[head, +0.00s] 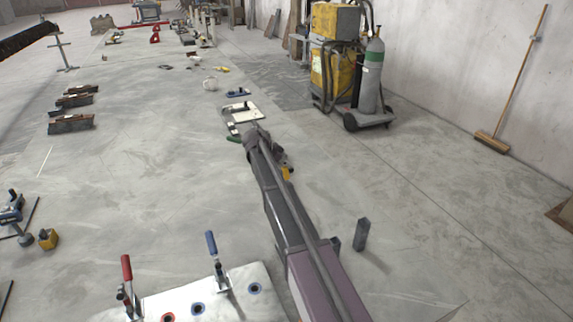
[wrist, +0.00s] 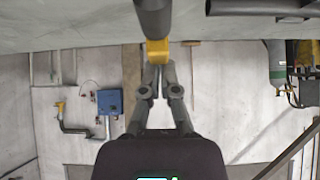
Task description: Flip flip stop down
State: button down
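The flip stop appears to be the yellow piece (head: 287,173) on the right side of a long grey-purple beam. In the wrist view a yellow block (wrist: 157,50) sits under the end of a dark round bar (wrist: 153,14). My gripper (wrist: 159,68) points at this block, with its fingers drawn close together and their tips at or just short of it. I see no clear grip on the block, and contact cannot be told. In the head view I cannot make out my gripper; the beam may hide it.
A white fixture plate (head: 255,310) with a red-handled clamp (head: 127,268) and a blue-handled clamp (head: 211,243) lies at the bottom. A yellow welder (head: 333,75) and a gas cylinder (head: 372,75) stand at the back. A broom (head: 512,85) leans on the wall.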

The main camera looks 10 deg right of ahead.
aim_at(283, 168)
jog(key=shift+s, duration=0.1)
jog(key=shift+d, duration=0.1)
dwell(0.3)
jog(key=shift+w+d+r, duration=0.1)
jog(key=shift+w+d, duration=0.1)
jog(key=shift+d, duration=0.25)
jog(key=a+r+p, duration=0.1)
jog(key=r+p, duration=0.3)
jog(key=a+r+p, duration=0.1)
jog(key=p, duration=0.1)
jog(key=shift+s+a+r, duration=0.3)
jog(key=shift+a+r, duration=0.05)
jog(key=shift+r, duration=0.05)
jog(key=shift+p+v, duration=0.7)
jog(key=shift+v, duration=0.45)
jog(key=shift+s+a+f, duration=0.1)
jog(key=shift+f, duration=0.15)
